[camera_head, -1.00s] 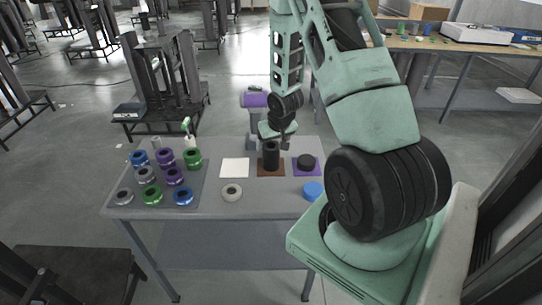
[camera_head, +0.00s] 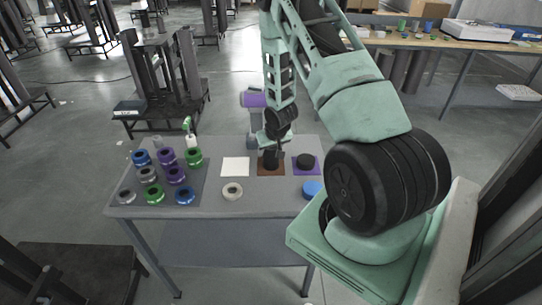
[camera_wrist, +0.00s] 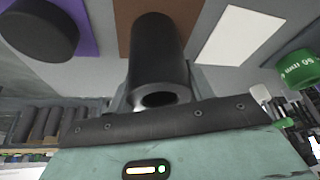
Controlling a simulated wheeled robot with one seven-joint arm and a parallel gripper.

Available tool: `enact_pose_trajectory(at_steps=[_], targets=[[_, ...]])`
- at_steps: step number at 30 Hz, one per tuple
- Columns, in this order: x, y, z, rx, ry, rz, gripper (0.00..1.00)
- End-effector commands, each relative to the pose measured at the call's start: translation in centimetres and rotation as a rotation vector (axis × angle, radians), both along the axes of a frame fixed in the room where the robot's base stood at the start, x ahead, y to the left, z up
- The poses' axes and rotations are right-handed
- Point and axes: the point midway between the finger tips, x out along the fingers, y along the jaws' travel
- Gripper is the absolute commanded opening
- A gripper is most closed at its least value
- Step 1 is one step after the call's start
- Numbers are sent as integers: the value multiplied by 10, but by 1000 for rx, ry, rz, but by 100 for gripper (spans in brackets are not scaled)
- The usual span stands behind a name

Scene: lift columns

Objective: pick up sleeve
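The sleeve is a black hollow cylinder (camera_head: 268,164) standing upright on a brown square mat (camera_head: 263,173) on the grey table. In the wrist view the sleeve (camera_wrist: 158,55) rises toward the palm, its open end nearest the camera. My gripper (camera_head: 271,150) is right at the sleeve's top. In the wrist view the fingers of my gripper (camera_wrist: 160,92) stand on either side of the sleeve and look open around it. Any contact between fingers and sleeve is too small to tell.
A black disc (camera_head: 305,160) on a purple mat is close on the right, a white square (camera_head: 235,167) on the left. A grey ring (camera_head: 232,191) and a blue piece (camera_head: 312,188) lie nearer. Several coloured rings stand on a dark tray (camera_head: 205,187) at the left.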

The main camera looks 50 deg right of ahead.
Motion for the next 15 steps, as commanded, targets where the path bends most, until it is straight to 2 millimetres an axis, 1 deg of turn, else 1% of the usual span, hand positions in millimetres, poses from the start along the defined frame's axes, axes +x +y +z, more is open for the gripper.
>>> enact_pose_trajectory(at_steps=[1,2,10,15], targets=[[1,0,1,-1,-2,0,10],[1,0,1,-1,-2,0,4],[1,-1,3,-1,-3,-1,4],[1,-1,14,-1,-4,-2,4]])
